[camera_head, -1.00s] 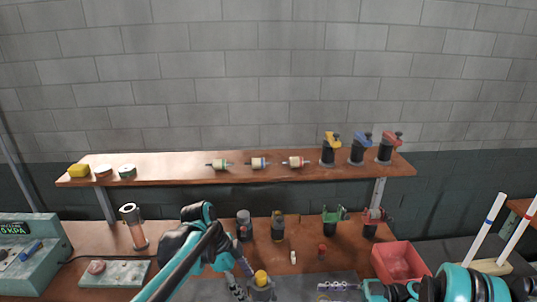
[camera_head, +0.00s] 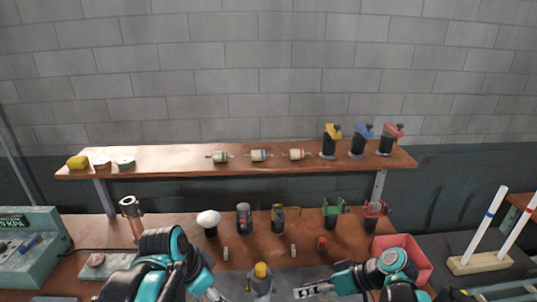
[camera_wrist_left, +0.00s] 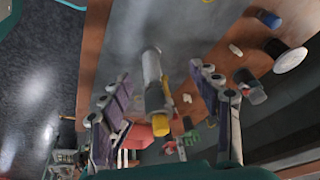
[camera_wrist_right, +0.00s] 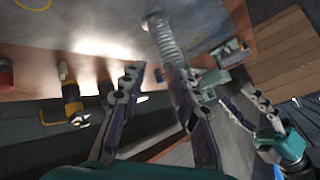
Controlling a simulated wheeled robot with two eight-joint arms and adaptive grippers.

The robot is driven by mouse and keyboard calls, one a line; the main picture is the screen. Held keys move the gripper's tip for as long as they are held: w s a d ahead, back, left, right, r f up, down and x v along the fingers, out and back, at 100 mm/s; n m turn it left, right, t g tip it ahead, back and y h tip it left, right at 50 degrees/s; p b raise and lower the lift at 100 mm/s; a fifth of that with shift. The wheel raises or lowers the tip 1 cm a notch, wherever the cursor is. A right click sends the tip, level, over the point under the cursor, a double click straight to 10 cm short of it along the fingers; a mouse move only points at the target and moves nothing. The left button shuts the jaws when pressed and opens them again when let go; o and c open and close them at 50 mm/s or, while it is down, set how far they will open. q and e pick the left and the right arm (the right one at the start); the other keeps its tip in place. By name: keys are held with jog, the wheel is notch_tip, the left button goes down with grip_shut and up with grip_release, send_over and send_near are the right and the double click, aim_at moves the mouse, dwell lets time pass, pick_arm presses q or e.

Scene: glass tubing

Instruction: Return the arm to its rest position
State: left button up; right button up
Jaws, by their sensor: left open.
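My left gripper (camera_head: 213,295) is low at the bottom of the head view, left of the grey fixture with a yellow top (camera_head: 261,278). In the left wrist view its two fingers (camera_wrist_left: 160,100) stand wide apart. The fixture (camera_wrist_left: 154,85) shows in the gap, and no contact is visible. My right gripper (camera_head: 312,291) is right of the fixture, pointing left. In the right wrist view its fingers (camera_wrist_right: 157,90) are apart with nothing between them. A ribbed grey part (camera_wrist_right: 161,38) shows beyond the fingertips.
A red bin (camera_head: 404,262) stands beside my right arm. Clamps, a white domed item (camera_head: 208,220) and a copper-coloured cylinder (camera_head: 130,215) stand behind the grippers. A wooden shelf (camera_head: 190,158) runs across the back. A teal gauge box (camera_head: 35,240) is at far left.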

pick_arm(q)
jog(key=s+a+f+n+t+y+b, duration=0.1)
jog(key=s+a+f+n+t+y, duration=0.1)
jog(key=s+a+f+n+t, duration=0.2)
jog(key=s+f+n, duration=0.1)
jog(key=s+n, duration=0.2)
jog(key=n, duration=0.2)
jog(key=shift+s+a+f+n, duration=0.2)
jog(key=shift+a+f+n, duration=0.1)
jog(key=shift+a+f, duration=0.1)
pick_arm(e)
jog(key=s+d+m+t+h, duration=0.4)
jog(key=s+d+m+h, duration=0.2)
jog(key=s+h, duration=0.3)
jog(key=shift+s+d, duration=0.65)
jog(key=shift+s, duration=0.45)
